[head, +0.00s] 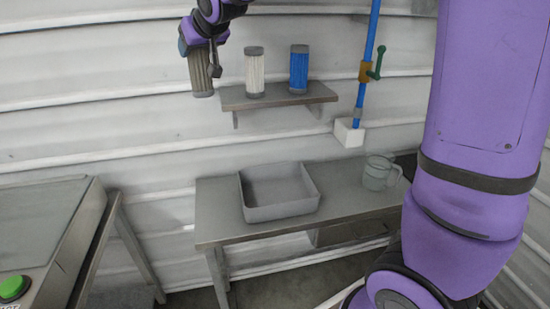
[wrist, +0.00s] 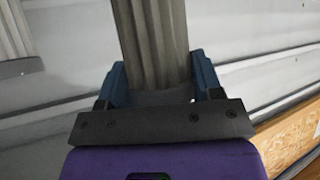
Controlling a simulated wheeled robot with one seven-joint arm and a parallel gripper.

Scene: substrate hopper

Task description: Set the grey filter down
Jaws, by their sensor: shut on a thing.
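The grey filter (head: 201,75) is a pleated grey-brown cylinder with a dark end. My gripper (head: 201,50) is shut on it and holds it roughly upright in the air, left of the wall shelf (head: 280,98) in the head view. In the wrist view the pleated filter (wrist: 151,40) stands between the two blue fingers (wrist: 160,80). Its far end is cut off by the picture's edge there. A white filter (head: 254,74) and a blue filter (head: 299,70) stand upright on the shelf.
Below the shelf, a workbench (head: 220,222) bears a grey open tray (head: 282,211) and a clear jug (head: 377,172). A blue pipe with a green-handled valve (head: 371,70) runs right of the shelf. A machine with a green button (head: 12,287) stands at lower left.

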